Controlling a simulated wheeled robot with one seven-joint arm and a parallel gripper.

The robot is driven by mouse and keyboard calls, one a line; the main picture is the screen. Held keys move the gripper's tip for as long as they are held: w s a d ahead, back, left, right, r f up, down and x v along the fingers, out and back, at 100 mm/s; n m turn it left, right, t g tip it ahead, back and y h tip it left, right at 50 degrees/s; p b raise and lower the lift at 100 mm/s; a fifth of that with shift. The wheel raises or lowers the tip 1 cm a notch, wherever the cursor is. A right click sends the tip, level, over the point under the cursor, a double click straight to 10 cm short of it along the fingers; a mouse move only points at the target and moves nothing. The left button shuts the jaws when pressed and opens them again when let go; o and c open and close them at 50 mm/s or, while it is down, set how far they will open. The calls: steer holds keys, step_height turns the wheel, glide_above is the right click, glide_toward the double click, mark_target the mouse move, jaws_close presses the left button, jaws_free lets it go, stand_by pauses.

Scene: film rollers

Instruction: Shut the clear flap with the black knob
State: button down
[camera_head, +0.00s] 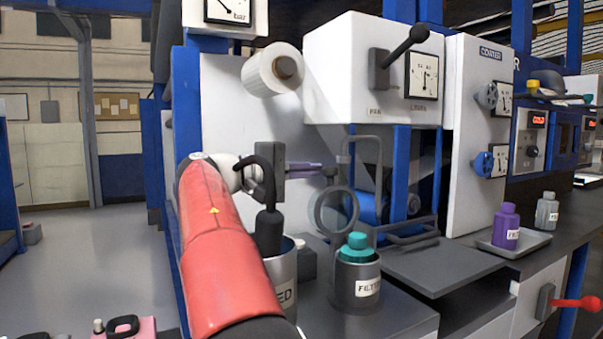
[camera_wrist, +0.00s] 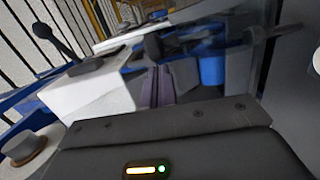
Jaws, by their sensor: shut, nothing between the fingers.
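My gripper (camera_head: 318,167) is shut and empty, reaching right from the red arm towards the roller opening under the white machine head. Its purple-grey fingers (camera_wrist: 160,86) show closed together in the wrist view. A small dark knob (camera_head: 329,173) is close to the fingertips; I cannot tell whether they touch. The flap itself is hard to make out. A thin grey frame (camera_head: 379,165) with a faint see-through pane stands in front of the blue roller (camera_head: 370,208), and its exact angle is unclear.
A round ring-shaped lens (camera_head: 333,212) stands just below the fingers. A pot with a teal-capped bottle (camera_head: 356,281) and a metal can (camera_head: 284,272) stand beneath. The white head with a black lever (camera_head: 340,62) is above. A grey plate (camera_head: 440,264) lies clear to the right.

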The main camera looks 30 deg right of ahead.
mark_target(319, 193)
steer(key=s+m+b, duration=0.2)
steer(key=s+b, duration=0.1)
steer(key=s+m+b, duration=0.1)
steer(key=shift+s+d+r, duration=0.1)
steer(key=shift+s+r, duration=0.05)
steer(key=shift+r, duration=0.2)
steer(key=shift+s+r+m+b, duration=0.4)
steer(key=shift+s+m+b, duration=0.1)
steer(key=shift+s+m, duration=0.2)
steer(key=shift+w, duration=0.1)
steer(key=shift+r, duration=0.1)
